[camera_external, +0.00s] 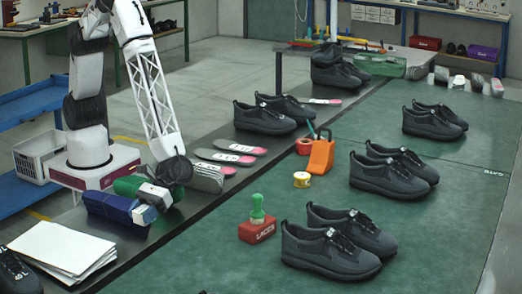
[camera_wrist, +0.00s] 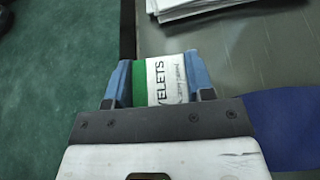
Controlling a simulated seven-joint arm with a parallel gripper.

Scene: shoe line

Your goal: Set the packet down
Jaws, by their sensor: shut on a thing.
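The packet (camera_wrist: 162,80), white and green with the letters "YELETS" showing, is between the two blue fingers of my gripper (camera_wrist: 160,84) in the wrist view. My gripper is shut on it. In the external view my gripper (camera_external: 146,211) is low over the dark bench strip, beside a blue item, and the packet is small and partly hidden there. I cannot tell whether the packet touches the strip.
A blue item (camera_external: 106,206) and a green item (camera_external: 129,186) lie close to my gripper. White papers (camera_external: 62,246) lie nearer the camera. A red block with a green stamp (camera_external: 257,228) and several dark shoes stand on the green mat (camera_external: 205,262). Bare strip shows between papers and gripper.

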